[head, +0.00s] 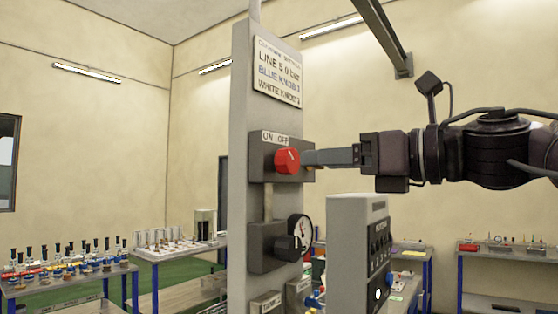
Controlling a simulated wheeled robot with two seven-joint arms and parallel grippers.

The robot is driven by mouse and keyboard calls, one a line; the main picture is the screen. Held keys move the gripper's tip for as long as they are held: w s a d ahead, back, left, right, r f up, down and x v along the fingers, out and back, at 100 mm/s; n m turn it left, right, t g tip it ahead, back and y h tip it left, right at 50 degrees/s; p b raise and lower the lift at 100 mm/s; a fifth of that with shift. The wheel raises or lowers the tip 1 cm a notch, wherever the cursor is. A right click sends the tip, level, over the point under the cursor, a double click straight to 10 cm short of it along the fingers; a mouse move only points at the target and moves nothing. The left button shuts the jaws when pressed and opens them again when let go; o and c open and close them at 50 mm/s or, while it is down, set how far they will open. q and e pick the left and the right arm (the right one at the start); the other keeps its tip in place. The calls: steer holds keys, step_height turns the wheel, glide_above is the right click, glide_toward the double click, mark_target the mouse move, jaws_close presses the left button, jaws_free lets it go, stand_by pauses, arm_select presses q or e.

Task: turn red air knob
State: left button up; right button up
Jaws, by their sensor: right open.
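The red air knob (287,161) sits on a dark box on the front of a grey upright panel (243,215), with a small ON/OFF label (276,138) just above it. My right gripper (308,158) reaches in from the right at knob height. Its fingertips are at the knob's right edge; I cannot tell whether they touch it. The gripper is open, though the fingers overlap from this angle. My left gripper is not in view.
A round gauge (300,232) and a black knob (288,248) sit below on the panel. A grey control box (350,245) stands under my right arm. A sign (277,70) is above. Benches with several parts stand behind.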

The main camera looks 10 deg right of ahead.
mark_target(294, 161)
steer(key=p+x, duration=0.1)
steer(key=x, duration=0.2)
steer(key=shift+w+a+r+p, duration=0.15)
steer(key=shift+a+r+p, duration=0.05)
steer(key=shift+p, duration=0.2)
steer(key=shift+p+x, duration=0.35)
steer(key=shift+x, duration=0.75)
steer(key=shift+w+a+f, duration=0.15)
steer(key=shift+w, duration=0.05)
steer(key=shift+s, duration=0.1)
steer(key=c, duration=1)
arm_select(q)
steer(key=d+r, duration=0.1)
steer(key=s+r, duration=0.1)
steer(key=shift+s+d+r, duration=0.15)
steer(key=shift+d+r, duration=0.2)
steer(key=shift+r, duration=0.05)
